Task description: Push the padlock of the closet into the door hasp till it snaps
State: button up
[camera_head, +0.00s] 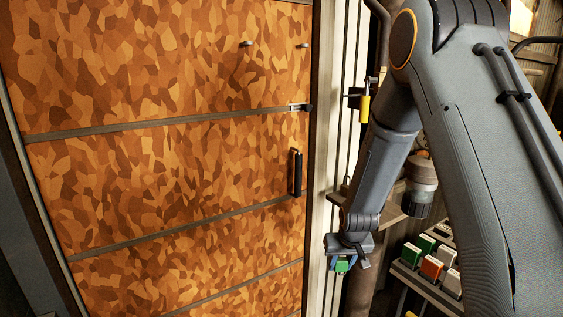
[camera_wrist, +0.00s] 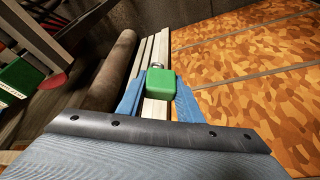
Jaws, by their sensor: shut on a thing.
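My gripper (camera_head: 342,264) is shut on a green padlock (camera_head: 342,265), low and to the right of the closet door (camera_head: 150,170). In the wrist view the padlock (camera_wrist: 161,84) sits between the two blue fingers of my gripper (camera_wrist: 159,98), with its grey shackle at the far end, pointing away from me. The closet door has an orange-brown mottled face and appears shut. A small metal hasp (camera_head: 301,107) shows at its right edge, above a dark upright handle (camera_head: 297,173). The padlock is apart from the hasp, well below it and to its right.
A yellow block (camera_head: 363,108) with a metal fitting is on the upright post right of the door. A dark cylindrical thing (camera_head: 420,187) is near my arm. Space before the door is clear.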

jog(key=shift+s+d+f, duration=0.35)
jog(key=shift+f, duration=0.25)
jog(key=shift+s+d+f, duration=0.3)
jog(key=shift+s+f, duration=0.05)
jog(key=shift+f, duration=0.2)
